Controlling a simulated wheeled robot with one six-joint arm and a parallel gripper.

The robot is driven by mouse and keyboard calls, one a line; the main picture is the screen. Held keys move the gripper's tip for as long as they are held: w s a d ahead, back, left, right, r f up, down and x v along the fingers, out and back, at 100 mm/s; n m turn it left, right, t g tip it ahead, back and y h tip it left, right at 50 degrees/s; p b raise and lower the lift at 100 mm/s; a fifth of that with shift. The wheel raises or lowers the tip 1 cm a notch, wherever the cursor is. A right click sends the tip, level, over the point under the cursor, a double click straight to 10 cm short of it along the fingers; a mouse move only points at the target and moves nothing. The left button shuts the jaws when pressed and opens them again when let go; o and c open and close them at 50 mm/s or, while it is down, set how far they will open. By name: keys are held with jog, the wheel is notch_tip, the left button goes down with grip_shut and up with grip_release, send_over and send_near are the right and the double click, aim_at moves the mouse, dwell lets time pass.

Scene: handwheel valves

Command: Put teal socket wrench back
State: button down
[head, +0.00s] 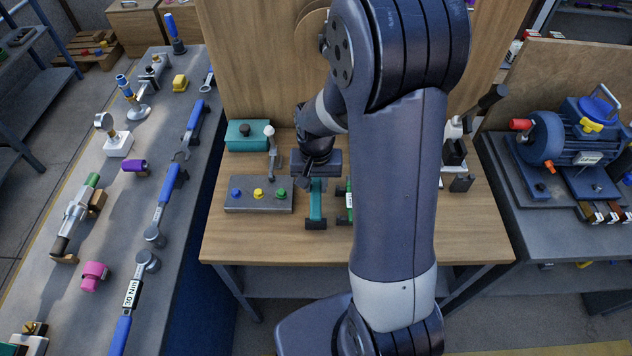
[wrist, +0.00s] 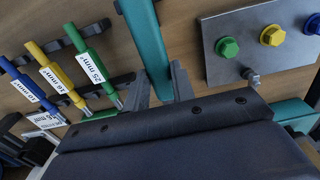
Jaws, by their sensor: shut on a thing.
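The teal socket wrench (head: 316,205) is at the middle of the wooden bench, right of the bolt plate, with black supports at its near and far ends. In the wrist view its flat teal handle (wrist: 146,40) runs between my fingers. My gripper (wrist: 161,88) is shut on it, pointing down at the bench; in the head view the gripper (head: 317,172) is dark and small over the wrench's far part. The wrench's far end is hidden by my gripper. I cannot tell whether the wrench rests fully in the supports.
A green socket wrench (wrist: 88,60), a yellow one (wrist: 55,72) and a blue one (wrist: 30,88) lie on black racks beside it. A grey plate (wrist: 222,72) carries blue, yellow and green bolts. A teal box (head: 247,142) stands behind. The bench's front strip (head: 300,246) is clear.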

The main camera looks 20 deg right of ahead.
jog(key=shift+f+b, duration=0.5)
jog(key=shift+f, duration=0.2)
jog(key=c, duration=0.6)
grip_release()
jog(key=shift+c, duration=0.2)
jog(key=shift+r, duration=0.15)
jog(key=shift+r+p, duration=2.35)
jog(key=shift+r, duration=0.55)
